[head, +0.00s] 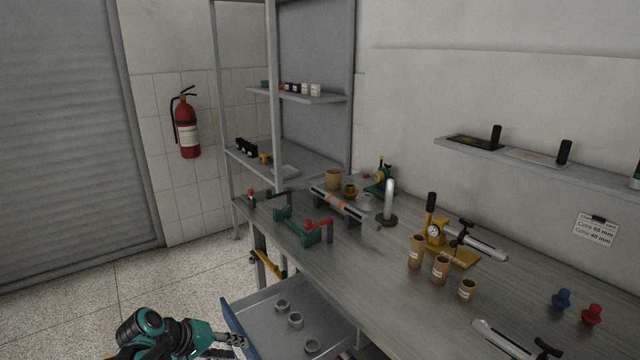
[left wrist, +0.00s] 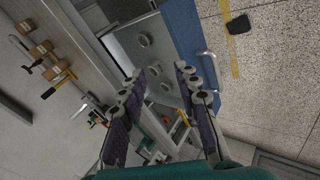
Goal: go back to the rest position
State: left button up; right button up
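My left gripper (head: 228,340) is at the bottom of the head view, just left of the open drawer's blue front. In the left wrist view its two fingers (left wrist: 165,115) stand apart with nothing between them, so it is open and empty. The open drawer (head: 258,312) holds several grey rings (head: 296,320); it also shows beyond the fingers in the left wrist view (left wrist: 168,62). I cannot tell whether the gripper touches the drawer. My right gripper is in neither view.
The metal workbench (head: 350,262) carries brown cardboard cores (head: 440,268), a green clamp-like tool (head: 298,228) and a yellow gauge stand (head: 440,240). Blue (head: 561,298) and red (head: 592,313) knobs stand at right. A fire extinguisher (head: 188,135) hangs on the wall. The floor (head: 150,295) at left is clear.

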pick_arm(q)
jog(key=s+d+r+m+y, duration=0.1)
jog(key=s+m+y, duration=0.1)
jog(key=s, duration=0.7)
jog(key=s+d+r+m+t+y, duration=0.1)
jog(key=s+d+m+y, duration=0.1)
jog(key=s, duration=0.8)
jog(key=shift+d+m+t+y, duration=0.25)
jog(key=shift+m+y, duration=0.25)
jog(key=shift+y, duration=0.4)
